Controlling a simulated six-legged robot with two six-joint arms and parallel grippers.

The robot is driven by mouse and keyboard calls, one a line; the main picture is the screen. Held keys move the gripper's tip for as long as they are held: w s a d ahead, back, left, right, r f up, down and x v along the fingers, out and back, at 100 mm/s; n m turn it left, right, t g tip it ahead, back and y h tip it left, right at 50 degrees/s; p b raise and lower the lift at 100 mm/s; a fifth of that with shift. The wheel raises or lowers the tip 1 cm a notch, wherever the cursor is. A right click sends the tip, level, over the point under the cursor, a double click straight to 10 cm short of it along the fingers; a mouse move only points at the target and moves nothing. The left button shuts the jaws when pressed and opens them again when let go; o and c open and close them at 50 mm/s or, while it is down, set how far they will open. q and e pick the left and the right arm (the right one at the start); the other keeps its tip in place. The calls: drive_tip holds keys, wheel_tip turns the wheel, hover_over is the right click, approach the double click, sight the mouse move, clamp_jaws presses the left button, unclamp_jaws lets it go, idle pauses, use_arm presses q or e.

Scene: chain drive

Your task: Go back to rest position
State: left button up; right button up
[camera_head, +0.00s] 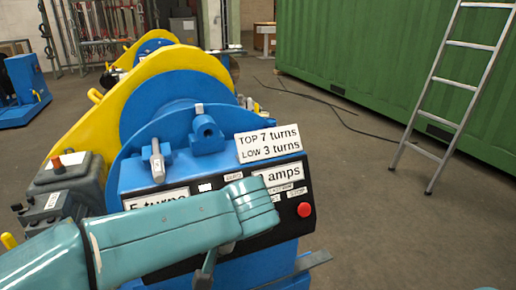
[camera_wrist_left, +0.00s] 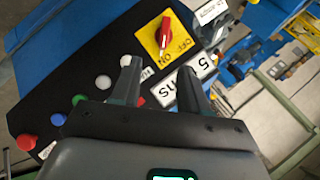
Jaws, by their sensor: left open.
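My left arm (camera_head: 170,235) comes in from the lower left and crosses in front of the blue machine's black control panel (camera_head: 298,185). Its gripper is mostly hidden behind and below the arm in the head view. In the left wrist view my left gripper (camera_wrist_left: 158,82) is open, with its two dark fingers apart and nothing held between them. The fingers point at the panel, near a red rotary switch (camera_wrist_left: 168,38) on a yellow OFF/ON plate. I cannot tell whether they touch the panel. My right gripper is not in view.
The blue and yellow machine (camera_head: 165,95) fills the left middle. A red button (camera_head: 304,209) sits on its panel's right end, below a "TOP 7 turns" sign (camera_head: 268,144). A ladder (camera_head: 455,90) leans on a green container (camera_head: 350,50). The floor at right is clear.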

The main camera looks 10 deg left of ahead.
use_arm(q)
drive_tip(key=s+d+f+m+g+h, duration=0.1)
drive_tip(key=d+f+m+g+h, duration=0.15)
drive_tip(key=f, duration=0.95)
drive_tip(key=s+d+f+m+g+h, duration=0.1)
drive_tip(key=s+d+f+h, duration=0.15)
drive_tip(key=f, duration=0.85)
drive_tip(key=s+d+f+n+h, duration=0.1)
drive_tip(key=s+f+n+h, duration=0.25)
drive_tip(key=s+f, duration=0.5)
drive_tip(key=s+d+f+n+h, duration=0.1)
drive_tip(key=s+f+n+h, duration=0.4)
drive_tip(key=f, duration=0.7)
wheel_tip(320, 180, up, 25)
drive_tip(key=m+y+p, duration=0.1)
drive_tip(key=m+p, duration=0.1)
drive_tip(key=p, duration=2.2)
drive_tip(key=shift+d+f+m, duration=0.2)
drive_tip(key=shift+d+m, duration=0.05)
drive_tip(key=shift+m, duration=0.05)
drive_tip(key=shift+y, duration=0.25)
